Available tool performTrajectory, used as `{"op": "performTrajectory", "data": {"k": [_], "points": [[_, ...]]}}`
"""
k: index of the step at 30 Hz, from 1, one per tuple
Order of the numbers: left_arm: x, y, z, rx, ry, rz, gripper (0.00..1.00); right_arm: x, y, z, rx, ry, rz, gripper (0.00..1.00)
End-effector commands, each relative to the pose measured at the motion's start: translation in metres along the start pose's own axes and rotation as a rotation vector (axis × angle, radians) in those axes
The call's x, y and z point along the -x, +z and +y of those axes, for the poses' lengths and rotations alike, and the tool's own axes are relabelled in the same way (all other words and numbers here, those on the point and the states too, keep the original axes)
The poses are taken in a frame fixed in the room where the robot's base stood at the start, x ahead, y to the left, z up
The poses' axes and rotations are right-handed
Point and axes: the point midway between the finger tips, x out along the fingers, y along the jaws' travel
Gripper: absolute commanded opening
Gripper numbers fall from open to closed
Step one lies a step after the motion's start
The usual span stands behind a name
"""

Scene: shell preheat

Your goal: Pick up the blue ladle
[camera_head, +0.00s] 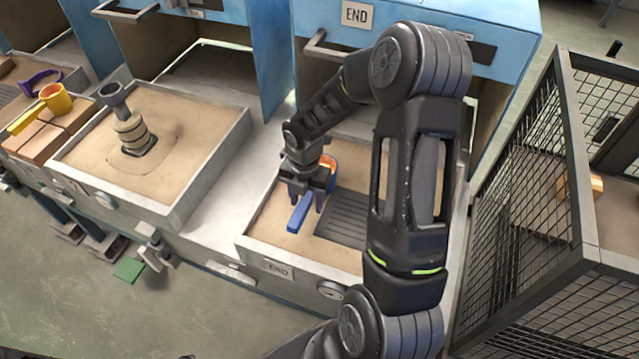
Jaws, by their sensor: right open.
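The blue ladle (299,215) lies in the sand tray marked END. Its blue handle points toward the front of the tray, and its cup, with an orange inside, shows partly behind my gripper. My right gripper (307,201) is open and points down over the handle, with one finger on each side of it in the picture. I cannot tell whether the fingers touch the handle. The gripper hides the middle of the ladle. My left gripper is not in view.
The END tray (262,258) also holds a dark ribbed plate (345,217). Another sand tray (72,158) with a stacked column (130,130) stands left. A yellow ladle (55,98) and a purple item (40,80) lie far left. A wire cage (520,180) stands right.

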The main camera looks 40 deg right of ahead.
Motion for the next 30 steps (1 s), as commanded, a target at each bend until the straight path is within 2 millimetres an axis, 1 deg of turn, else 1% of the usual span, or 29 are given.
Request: {"op": "performTrajectory", "data": {"k": [9, 10, 27, 28, 30], "points": [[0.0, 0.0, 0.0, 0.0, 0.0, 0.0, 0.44, 0.0003, -0.0001, 0.0001, 0.0, 0.0, 0.0, 0.51], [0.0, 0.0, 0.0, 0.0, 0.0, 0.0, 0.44, 0.0003, -0.0001, 0.0001, 0.0, 0.0, 0.0, 0.49], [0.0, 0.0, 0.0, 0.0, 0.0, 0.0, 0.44, 0.0003, -0.0001, 0.0001, 0.001, 0.0, 0.0, 0.03], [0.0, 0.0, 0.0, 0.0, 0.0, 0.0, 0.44, 0.0003, -0.0001, 0.0001, 0.001, 0.0, 0.0, 0.0], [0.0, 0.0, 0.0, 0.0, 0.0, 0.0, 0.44, 0.0003, -0.0001, 0.0001, 0.0, 0.0, 0.0, 0.0]]}}
